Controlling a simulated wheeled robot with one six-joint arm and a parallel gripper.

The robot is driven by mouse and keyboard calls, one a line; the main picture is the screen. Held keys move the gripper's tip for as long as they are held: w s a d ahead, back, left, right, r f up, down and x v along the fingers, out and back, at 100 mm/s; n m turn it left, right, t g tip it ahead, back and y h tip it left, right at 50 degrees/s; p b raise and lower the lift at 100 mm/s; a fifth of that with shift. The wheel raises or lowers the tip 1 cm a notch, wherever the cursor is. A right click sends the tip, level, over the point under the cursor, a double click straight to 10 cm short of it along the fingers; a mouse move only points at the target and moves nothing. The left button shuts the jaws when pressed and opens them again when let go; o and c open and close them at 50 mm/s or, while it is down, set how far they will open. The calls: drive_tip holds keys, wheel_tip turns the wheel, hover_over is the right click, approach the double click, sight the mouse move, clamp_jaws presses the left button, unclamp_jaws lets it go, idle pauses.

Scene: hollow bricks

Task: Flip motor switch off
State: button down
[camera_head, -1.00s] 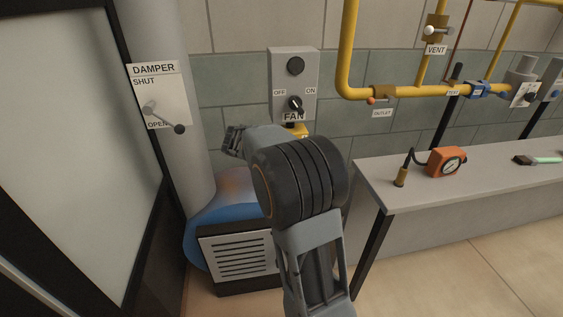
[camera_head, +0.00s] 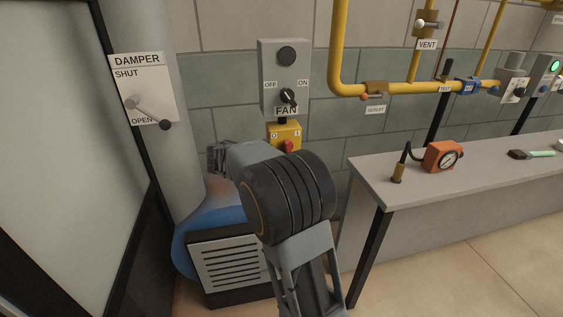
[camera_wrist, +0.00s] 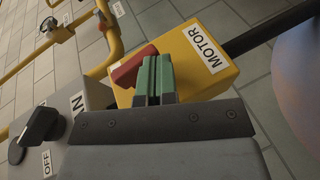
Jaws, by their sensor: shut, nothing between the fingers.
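The yellow motor switch box (camera_head: 274,130) is on the wall below the fan box in the head view. Its red handle (camera_head: 287,146) shows just above my arm, with small marks on either side. In the wrist view the yellow box (camera_wrist: 196,42) carries a MOTOR label, and the red handle (camera_wrist: 132,68) lies just left of my fingertips. My gripper (camera_wrist: 154,78) is shut and empty, its green-padded fingers together in front of the box. I cannot tell whether they touch the handle. In the head view my gripper (camera_head: 215,158) is left of and below the switch.
The grey fan box (camera_head: 270,62) with its black knob (camera_head: 288,96) is directly above the motor switch. A damper lever (camera_head: 150,112) is on the pipe at left. A blue motor housing (camera_head: 190,240) is below. A bench (camera_head: 400,185) with an orange gauge (camera_head: 442,156) is at right.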

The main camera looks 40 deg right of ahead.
drive_tip(key=w+a+f, duration=0.2)
drive_tip(key=a, duration=1.1)
drive_tip(key=shift+f+h+b, duration=0.2)
drive_tip(key=shift+h+b, duration=0.1)
drive_tip(key=shift+r, duration=0.1)
drive_tip(key=s+a+r+n+t+y+p, duration=0.1)
drive_tip(key=s+a+r+t+y+p, duration=0.1)
drive_tip(key=s+a+r+y+p, duration=0.2)
drive_tip(key=s+a+r+n+t+y+p, duration=0.2)
drive_tip(key=s+a+r+y+p, duration=0.2)
drive_tip(key=s+r+y+p, duration=0.7)
drive_tip(key=s+p, duration=0.5)
drive_tip(key=p, duration=0.2)
drive_tip(key=shift+r+t, duration=0.3)
